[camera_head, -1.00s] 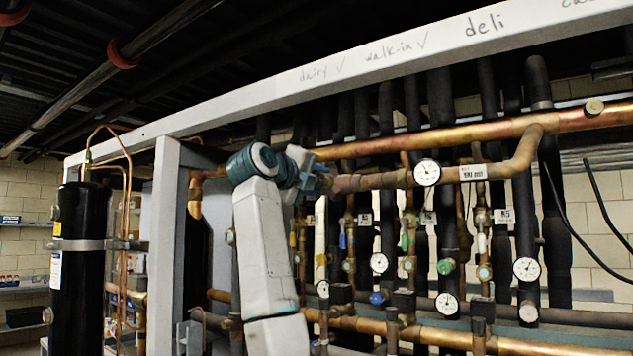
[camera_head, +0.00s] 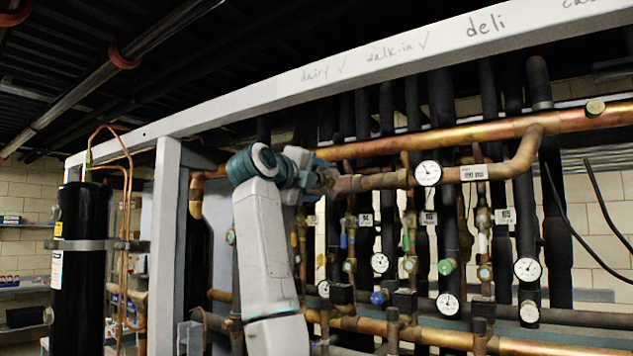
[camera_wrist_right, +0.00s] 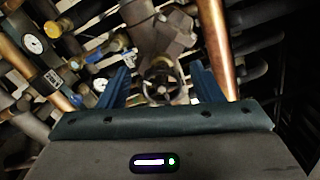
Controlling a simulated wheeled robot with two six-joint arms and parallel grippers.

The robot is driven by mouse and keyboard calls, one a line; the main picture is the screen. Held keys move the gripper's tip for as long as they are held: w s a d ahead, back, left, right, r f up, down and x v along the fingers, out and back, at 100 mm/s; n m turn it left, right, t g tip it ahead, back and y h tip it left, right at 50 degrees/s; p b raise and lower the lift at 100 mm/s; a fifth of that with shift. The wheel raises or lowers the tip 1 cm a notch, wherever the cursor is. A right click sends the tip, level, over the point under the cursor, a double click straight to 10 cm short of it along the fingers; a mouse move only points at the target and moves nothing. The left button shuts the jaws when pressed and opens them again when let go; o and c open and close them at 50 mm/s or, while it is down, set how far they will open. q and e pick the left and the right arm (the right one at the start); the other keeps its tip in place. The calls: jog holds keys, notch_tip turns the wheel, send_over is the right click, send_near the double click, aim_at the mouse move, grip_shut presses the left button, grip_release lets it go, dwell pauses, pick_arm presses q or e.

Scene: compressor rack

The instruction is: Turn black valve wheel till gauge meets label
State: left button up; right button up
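The black valve wheel (camera_wrist_right: 160,87) shows in the right wrist view, on a valve body at the end of a pipe. My right gripper (camera_wrist_right: 162,82) has its two blue fingers apart, one on each side of the wheel, with dark gaps visible; contact cannot be made out. In the head view my right gripper (camera_head: 318,179) is at the left end of the copper pipe branch and hides the wheel. A round white gauge (camera_head: 428,173) sits on that branch, just left of a white label (camera_head: 473,172) with a printed code. My left gripper is not in view.
A long copper pipe (camera_head: 450,136) runs above the branch. Black insulated pipes (camera_head: 442,110) stand behind it. Several other gauges, including one (camera_head: 527,269) at lower right, and small valves sit below. A white frame post (camera_head: 162,250) and black cylinder (camera_head: 80,260) stand left.

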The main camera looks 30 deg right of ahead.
jog(key=b+v, duration=0.4)
jog(key=v, duration=0.7)
jog(key=shift+w, duration=0.1)
dwell(0.4)
